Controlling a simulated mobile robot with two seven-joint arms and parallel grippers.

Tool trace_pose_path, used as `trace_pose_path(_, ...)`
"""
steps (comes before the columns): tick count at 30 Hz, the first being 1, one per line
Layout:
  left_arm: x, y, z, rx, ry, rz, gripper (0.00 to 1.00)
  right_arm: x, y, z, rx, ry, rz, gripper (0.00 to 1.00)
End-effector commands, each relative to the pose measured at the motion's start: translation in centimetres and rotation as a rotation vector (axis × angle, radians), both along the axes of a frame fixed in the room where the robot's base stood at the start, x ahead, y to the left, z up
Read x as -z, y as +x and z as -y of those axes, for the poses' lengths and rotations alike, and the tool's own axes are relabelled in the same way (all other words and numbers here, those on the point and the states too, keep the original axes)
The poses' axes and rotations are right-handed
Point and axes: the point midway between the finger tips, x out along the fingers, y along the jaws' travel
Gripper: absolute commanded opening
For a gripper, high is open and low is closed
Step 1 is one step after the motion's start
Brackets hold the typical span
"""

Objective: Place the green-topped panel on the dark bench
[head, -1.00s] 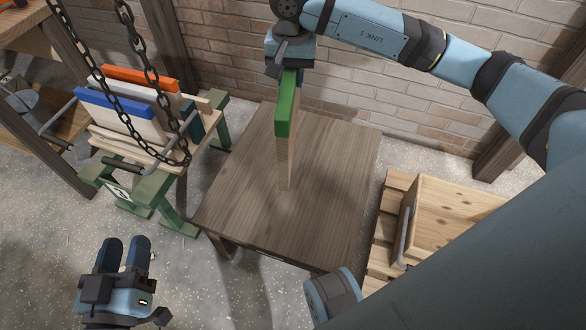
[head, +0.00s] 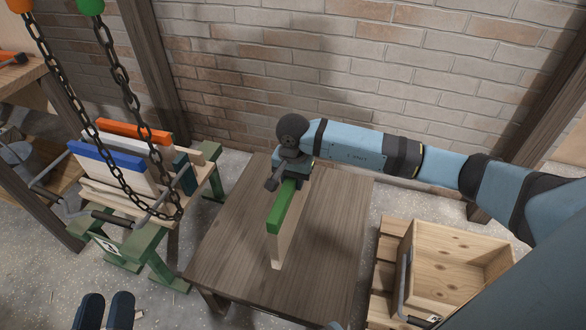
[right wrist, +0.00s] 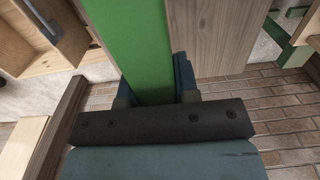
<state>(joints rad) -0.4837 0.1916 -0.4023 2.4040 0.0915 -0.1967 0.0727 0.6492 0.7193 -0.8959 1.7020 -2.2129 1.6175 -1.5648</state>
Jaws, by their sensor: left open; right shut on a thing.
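The green-topped panel (head: 284,238) is upright over the middle of the dark bench (head: 222,262), its green edge facing up. In the head view I cannot tell whether its lower edge touches the bench top. My right gripper (head: 291,183) is shut on the panel's far end, from above. In the right wrist view the green edge (right wrist: 140,40) runs between the fingers (right wrist: 157,92), and the bench's brown boards (right wrist: 212,35) show beside it. My left gripper (head: 105,308) is open and empty at the bottom left, partly cut off by the frame.
A green-legged rack (head: 135,243) holds panels with orange, white and blue tops, left of the bench. Chains (head: 128,95) hang in front of it. A wooden crate (head: 408,262) stands on a pallet at the right. A brick wall (head: 350,70) is behind.

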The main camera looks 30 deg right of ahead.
Motion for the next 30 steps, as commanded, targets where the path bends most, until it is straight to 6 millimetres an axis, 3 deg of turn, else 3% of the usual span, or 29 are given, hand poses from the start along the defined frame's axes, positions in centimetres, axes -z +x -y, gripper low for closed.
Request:
trace_pose_path(1, -0.3, -0.1, 0.1, 0.006, -0.013, 0.022, 0.43, 1.3, 0.0, -0.1, 0.001, 0.002, -0.001, 0.00)
trace_pose_path(6, -1.3, -0.2, 0.4, 0.018, -0.044, 0.066, 0.43, 3.6, 0.1, 0.0, 0.001, 0.002, 0.002, 0.00)
trace_pose_path(14, -0.9, -0.2, 0.5, 0.023, -0.041, 0.053, 0.43, 4.9, 0.1, -0.1, -0.001, 0.002, 0.002, 0.00)
trace_pose_path(21, 0.4, -0.1, 0.7, 0.033, -0.033, 0.021, 0.43, 8.1, 0.1, 0.0, 0.001, 0.002, 0.001, 0.00)
trace_pose_path(30, 0.4, -0.1, 0.7, 0.037, -0.024, 0.009, 0.43, 8.5, 0.1, 0.0, -0.001, 0.001, 0.004, 0.00)
